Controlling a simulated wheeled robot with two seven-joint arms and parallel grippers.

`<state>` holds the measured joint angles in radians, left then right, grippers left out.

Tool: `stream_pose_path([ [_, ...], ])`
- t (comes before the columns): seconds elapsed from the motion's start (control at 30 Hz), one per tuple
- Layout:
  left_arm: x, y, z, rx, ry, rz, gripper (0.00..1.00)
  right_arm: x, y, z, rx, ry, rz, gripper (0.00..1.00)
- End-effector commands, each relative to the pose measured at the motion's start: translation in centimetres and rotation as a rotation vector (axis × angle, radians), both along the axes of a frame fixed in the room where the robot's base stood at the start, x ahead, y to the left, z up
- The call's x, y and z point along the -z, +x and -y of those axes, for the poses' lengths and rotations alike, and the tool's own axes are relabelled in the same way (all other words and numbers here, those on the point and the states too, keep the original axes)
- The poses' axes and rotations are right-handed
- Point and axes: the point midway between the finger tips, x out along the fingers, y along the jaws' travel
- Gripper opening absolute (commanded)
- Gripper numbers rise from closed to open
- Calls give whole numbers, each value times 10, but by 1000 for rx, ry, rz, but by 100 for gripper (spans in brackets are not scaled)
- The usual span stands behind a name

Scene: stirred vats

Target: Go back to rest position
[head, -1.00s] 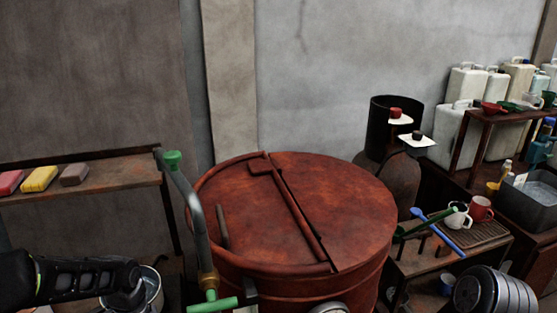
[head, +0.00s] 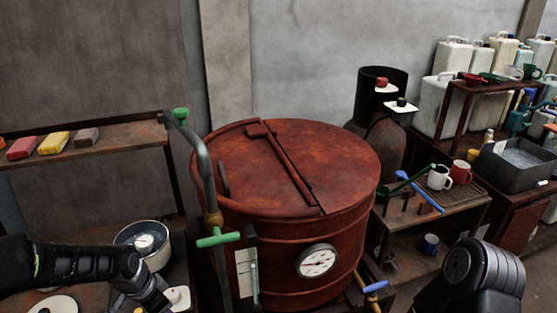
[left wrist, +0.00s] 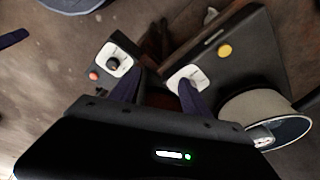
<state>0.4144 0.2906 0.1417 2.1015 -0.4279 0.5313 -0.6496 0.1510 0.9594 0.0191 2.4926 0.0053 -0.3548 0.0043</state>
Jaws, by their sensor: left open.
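My left arm comes in from the left in the head view, and its gripper (head: 156,297) hangs low, just in front of a metal pot (head: 150,238). In the left wrist view the two dark purple fingers (left wrist: 158,92) stand apart with nothing held between them. Beyond them are a dark box with a black knob and a red button (left wrist: 94,76) and a dark box with a yellow button (left wrist: 224,51). I cannot tell whether the fingers touch either box. Part of my right arm (head: 470,275) shows at the lower right; its gripper is out of frame.
A large red-brown vat (head: 290,165) with a gauge (head: 317,261) stands in the middle. A shelf with coloured blocks (head: 54,143) is at left. At right are a bench with mugs (head: 440,178), a grey basin (head: 510,165) and white canisters (head: 452,57).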

Motion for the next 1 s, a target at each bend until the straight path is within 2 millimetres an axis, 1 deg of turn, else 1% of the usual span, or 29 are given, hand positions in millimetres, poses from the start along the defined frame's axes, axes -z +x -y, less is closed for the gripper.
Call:
stream_pose_path([
  [0.13, 27, 6, 35, -192, -125, 41, 55, 0, 0, 0, 0, 0, 0, 36],
  [0.17, 34, 6, 44, -235, -154, 45, 55, 0, 0, 0, 0, 0, 0, 36],
  [0.27, 63, -1, 79, -408, -261, 39, 55, 0, 0, 0, 0, 0, 0, 36],
  [0.3, 79, -9, 97, -489, -308, 23, 55, 0, 0, 0, 0, 0, 0, 36],
  [0.37, 105, -28, 126, -615, -368, -16, 55, 0, 0, 0, 0, 0, 0, 36],
  [0.4, 123, -47, 143, -697, -395, -51, 55, 0, 0, 0, 0, 0, 0, 36],
  [0.47, 146, -78, 166, -794, -413, -107, 55, 0, 0, 0, 0, 0, 0, 36],
  [0.5, 159, -99, 177, -833, -409, -143, 55, 0, 0, 0, 0, 0, 0, 36],
  [0.6, 180, -147, 197, -847, -378, -230, 55, 0, 0, 0, 0, 0, 0, 36],
  [0.7, 191, -180, 210, -819, -349, -299, 55, 0, 0, 0, 0, 0, 0, 36],
  [0.8, 196, -195, 217, -794, -337, -331, 55, 0, 0, 0, 0, 0, 0, 36],
  [1.0, 196, -195, 220, -781, -336, -333, 55, 0, 0, 0, 0, 0, 0, 36],
])
